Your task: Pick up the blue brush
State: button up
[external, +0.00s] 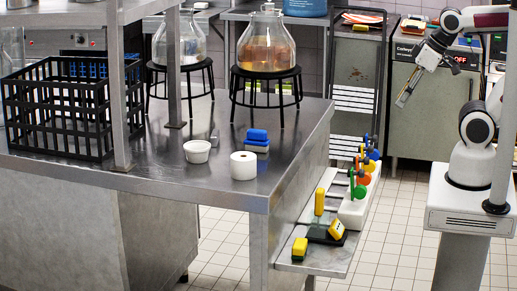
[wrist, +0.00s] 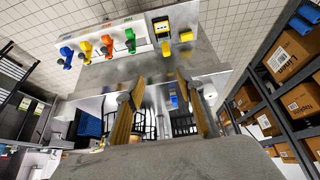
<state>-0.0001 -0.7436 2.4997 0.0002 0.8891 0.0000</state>
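A blue brush (external: 375,154) stands at the far end of a row of coloured brushes in a white holder (external: 352,213). The holder is on the low steel shelf at the table's right side. In the wrist view the blue brush (wrist: 67,56) is the leftmost of the row, at upper left. My gripper (external: 402,99) is in the air to the right of the shelf, apart from the brush and higher than it. In the wrist view its two fingers (wrist: 155,90) are spread, with nothing held between them.
Yellow tools (external: 300,247) are nearer on the shelf. A blue sponge (external: 257,135), white tub (external: 197,152) and white roll (external: 243,166) are on the table. A rack trolley (external: 357,75) stands behind. Air around my gripper looks free.

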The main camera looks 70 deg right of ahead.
jog(key=w+f+t, duration=0.3)
jog(key=w+t, duration=0.2)
jog(key=w, duration=1.9)
jog(key=t, duration=0.4)
send_over(266, 135)
jog(key=s, duration=0.4)
notch_tip(266, 135, down, 7)
jog(key=shift+w+d+f+t, duration=0.2)
jog(key=shift+d+f+t, duration=0.2)
jog(key=shift+f, duration=0.3)
jog(key=shift+w+f+t, duration=0.25)
jog(key=shift+f+t, duration=0.25)
jog(key=shift+f, duration=0.4)
jog(key=shift+s+a+f+t, duration=0.1)
jog(key=shift+f+t, duration=0.3)
jog(key=shift+f, duration=0.45)
jog(key=shift+s+f+t, duration=0.25)
jog(key=shift+f+t, duration=0.15)
jog(key=shift+f, duration=0.1)
jog(key=shift+w, duration=1.3)
